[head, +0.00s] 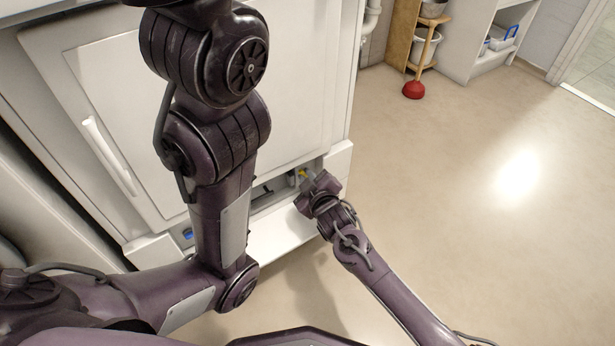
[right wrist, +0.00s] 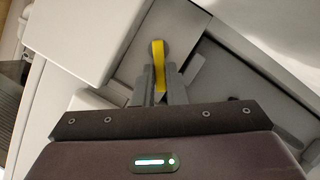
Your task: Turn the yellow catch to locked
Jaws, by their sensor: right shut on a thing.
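The yellow catch (right wrist: 158,62) is a narrow yellow lever, seen upright in the right wrist view, rising between my right gripper's fingers. In the head view it is a small yellow spot (head: 303,174) in the open recess low on the white cabinet (head: 290,105). My right gripper (head: 310,181) reaches into the recess. In the right wrist view its fingers (right wrist: 158,88) are closed around the lower part of the catch. My left arm rises in front of the cabinet in the head view; its gripper is out of the frame.
The cabinet has a large door with a white handle (head: 108,155). A small blue part (head: 188,234) shows at the recess's left end. A red plunger (head: 413,90) and wooden shelf (head: 402,35) stand at the back. The beige floor (head: 470,230) on the right is clear.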

